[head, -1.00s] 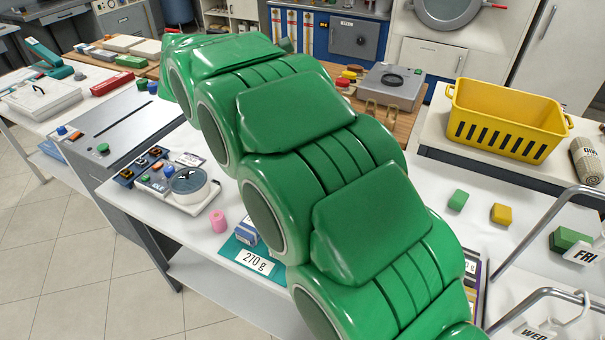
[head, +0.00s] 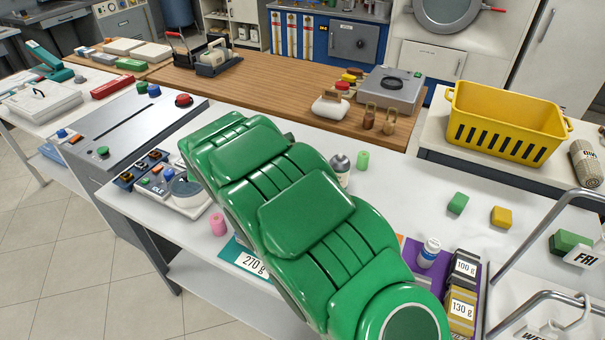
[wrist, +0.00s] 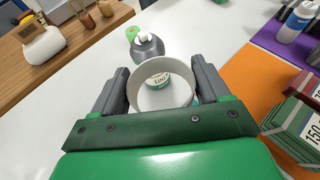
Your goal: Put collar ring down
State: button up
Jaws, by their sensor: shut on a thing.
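The white collar ring (wrist: 183,80) is held between the two fingers of my gripper (wrist: 160,85) in the wrist view. A grey-topped bottle (wrist: 147,45) stands just beyond the ring. Part of a white and green label reading "LINT" shows through the ring's opening. I cannot tell how high the ring is above the white table. The bottle also shows in the head view (head: 340,166), just past my arm. My arm hides the gripper and the ring in the head view.
A light green cylinder (head: 362,160) stands beside the bottle. On the right are an orange mat (wrist: 255,85), a purple tray (wrist: 270,35) and boxes marked 100 g and 130 g (head: 461,303). A pink cylinder (head: 218,224) is at left.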

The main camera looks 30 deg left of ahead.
jog(key=shift+w+a+f, duration=1.3)
jog(key=shift+w+f, duration=0.2)
jog(key=shift+w, duration=0.2)
jog(key=shift+w+a+f, duration=1.35)
jog(key=shift+w+f, duration=0.1)
jog(key=shift+w, duration=0.3)
jog(key=shift+w+a+f, duration=1.3)
jog(key=shift+w+f, duration=0.2)
jog(key=shift+w, duration=0.2)
jog(key=shift+w+a+f, duration=0.15)
jog(key=shift+w+f, duration=0.1)
jog(key=shift+f, duration=1.7)
jog(key=shift+f, duration=0.6)
jog(key=o, duration=1)
jog(key=shift+r, duration=0.15)
